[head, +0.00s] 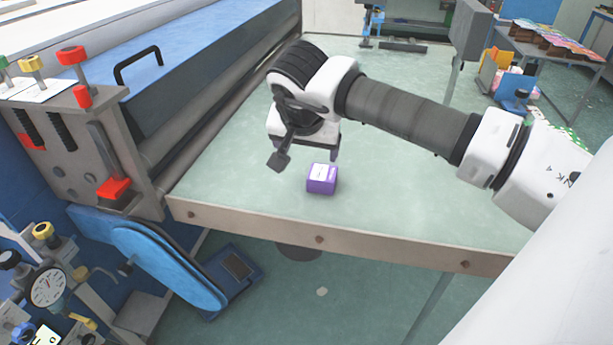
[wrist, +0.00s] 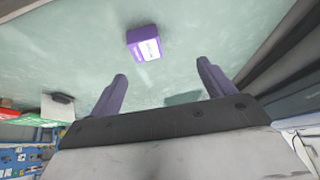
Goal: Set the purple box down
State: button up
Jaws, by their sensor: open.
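The purple box (head: 321,179) rests on the light green tabletop (head: 420,190), near its front edge in the head view. It has a white label on top. It also shows in the wrist view (wrist: 144,43), upper middle, beyond the fingertips and apart from them. My gripper (head: 307,158) is open and empty, just above and to the left of the box in the head view. In the wrist view its two fingers (wrist: 162,70) are spread wide with nothing between them.
A large blue and grey machine (head: 200,75) with a long roller borders the table on the left. The table's front edge (head: 318,239) runs close to the box. The tabletop behind and right of the box is clear. A side table with colourful sheets (head: 555,42) stands at back right.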

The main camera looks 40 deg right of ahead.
jog(key=s+d, duration=0.2)
jog(key=d, duration=0.1)
jog(key=b, duration=0.4)
send_over(323, 172)
jog(key=s+a, duration=0.2)
jog(key=shift+h, duration=0.4)
jog(key=f, duration=0.6)
jog(key=shift+s+f, duration=0.2)
jog(key=shift+f, duration=0.05)
jog(key=shift+g, duration=0.3)
jog(key=shift+w+a+b+x, duration=0.15)
jog(key=shift+b+x, duration=0.35)
jog(key=shift+x, duration=1.05)
jog(key=shift+w+a+b+x, duration=0.1)
jog(key=shift+b+x, duration=0.4)
jog(key=shift+x, duration=1.1)
jog(key=shift+r, duration=0.1)
jog(key=c, duration=1.2)
notch_tip(323, 172, up, 20)
jog(key=p, duration=1.2)
